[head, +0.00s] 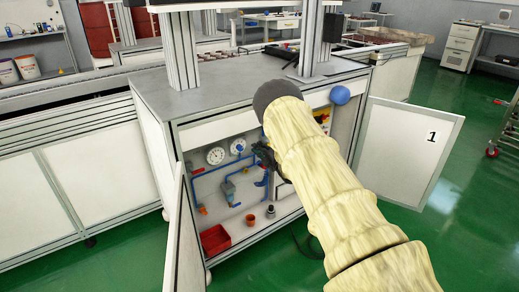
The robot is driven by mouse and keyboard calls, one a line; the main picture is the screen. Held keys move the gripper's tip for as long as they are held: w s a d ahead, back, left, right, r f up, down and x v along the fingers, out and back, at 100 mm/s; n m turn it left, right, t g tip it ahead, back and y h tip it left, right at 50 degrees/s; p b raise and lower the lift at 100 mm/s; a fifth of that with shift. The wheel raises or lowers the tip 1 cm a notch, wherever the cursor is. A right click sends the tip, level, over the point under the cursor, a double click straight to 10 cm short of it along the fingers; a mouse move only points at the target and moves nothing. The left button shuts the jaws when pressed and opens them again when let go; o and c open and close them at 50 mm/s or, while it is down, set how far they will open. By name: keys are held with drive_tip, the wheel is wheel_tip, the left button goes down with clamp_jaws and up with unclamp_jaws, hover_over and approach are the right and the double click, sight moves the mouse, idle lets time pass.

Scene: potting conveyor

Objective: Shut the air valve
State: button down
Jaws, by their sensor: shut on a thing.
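The air piping, a run of blue pipes (205,178) with blue fittings, is on the back panel inside the open cabinet under the bench. A blue fitting (264,180) on its right side, which looks like the air valve, sits just below my gripper. My gripper (260,156) is dark and small in the head view, in front of the panel right of the gauges. It is shut on a part there, seemingly the valve handle. My pale, sleeved arm hides much of the gripper and the cabinet's right side, so the handle's angle cannot be told.
A white round gauge (215,156) and a blue regulator (238,147) are left of my gripper. A red bin (215,240) and a small orange pot (250,220) stand on the cabinet floor. The left door (187,235) and right door (415,143), marked 1, stand open.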

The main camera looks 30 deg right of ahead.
drive_tip(key=c, duration=1.5)
unclamp_jaws()
drive_tip(key=shift+o, duration=0.2)
drive_tip(key=s+d, duration=0.1)
drive_tip(key=s, duration=1.1)
drive_tip(key=shift+f, duration=0.1)
